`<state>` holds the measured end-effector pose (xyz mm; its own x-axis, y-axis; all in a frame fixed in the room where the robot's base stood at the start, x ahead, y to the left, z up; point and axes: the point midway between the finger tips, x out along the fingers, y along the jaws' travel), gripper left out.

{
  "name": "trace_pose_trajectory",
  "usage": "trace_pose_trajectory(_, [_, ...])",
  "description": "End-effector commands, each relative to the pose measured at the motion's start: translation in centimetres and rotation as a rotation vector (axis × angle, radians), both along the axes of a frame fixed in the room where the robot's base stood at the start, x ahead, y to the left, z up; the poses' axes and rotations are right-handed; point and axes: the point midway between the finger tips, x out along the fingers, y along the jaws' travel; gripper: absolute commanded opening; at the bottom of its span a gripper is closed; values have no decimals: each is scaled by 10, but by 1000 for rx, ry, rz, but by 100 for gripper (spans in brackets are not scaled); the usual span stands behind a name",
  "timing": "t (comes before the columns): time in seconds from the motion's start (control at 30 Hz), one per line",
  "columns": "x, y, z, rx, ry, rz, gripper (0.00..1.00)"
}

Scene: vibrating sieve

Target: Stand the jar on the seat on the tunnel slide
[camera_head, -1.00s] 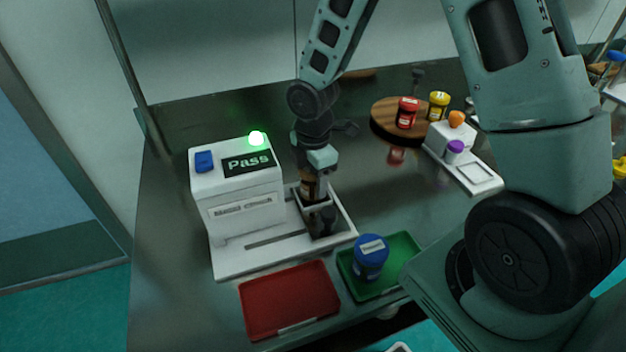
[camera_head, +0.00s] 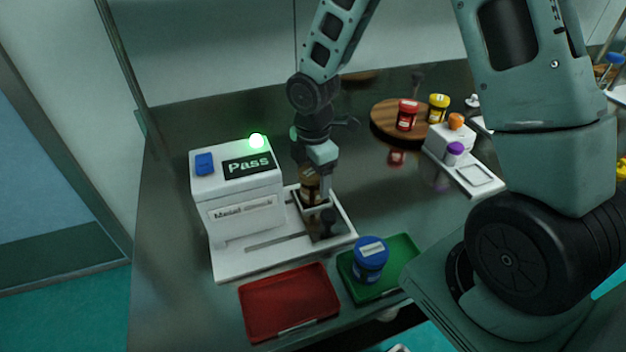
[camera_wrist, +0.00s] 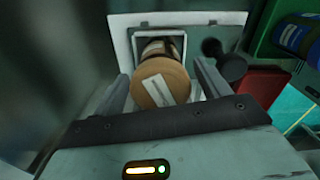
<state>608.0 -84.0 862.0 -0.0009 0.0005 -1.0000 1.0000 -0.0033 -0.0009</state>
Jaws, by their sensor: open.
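A dark brown jar with a tan lid and a pale label (camera_wrist: 160,82) stands in a square, white-rimmed seat (camera_wrist: 174,50) on the slide plate. The jar also shows in the head view (camera_head: 309,187), partly hidden by a finger. The white slide base (camera_head: 240,262) runs in front of a white box unit (camera_head: 237,193) reading "Pass", with a lit green lamp. My gripper (camera_wrist: 163,88) is open, one finger on each side of the jar lid, with gaps visible. In the head view my gripper (camera_head: 313,182) is over the seat.
A dark knob (camera_head: 328,222) stands on the slide beside the seat. A red tray (camera_head: 290,302) and a green tray (camera_head: 405,262) holding a blue jar (camera_head: 370,259) lie in front. A round wooden board (camera_head: 383,119) with red and yellow jars is behind right.

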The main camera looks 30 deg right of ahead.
Motion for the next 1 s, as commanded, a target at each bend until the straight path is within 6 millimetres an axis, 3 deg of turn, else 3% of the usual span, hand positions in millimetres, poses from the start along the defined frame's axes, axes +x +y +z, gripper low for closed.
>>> trace_pose_trajectory(0.3, [1,-1,69,-1,-6,-2,75])
trace_pose_trajectory(0.57, [0,0,98,-1,-2,-2,75])
trace_pose_trajectory(0.67, [-6,11,105,-1,-4,-28,75])
trace_pose_trajectory(0.77, [-27,39,115,0,-4,-116,75])
trace_pose_trajectory(0.9, [-82,91,134,8,-6,-336,75])
trace_pose_trajectory(1.0, [-126,118,144,19,-4,-511,75])
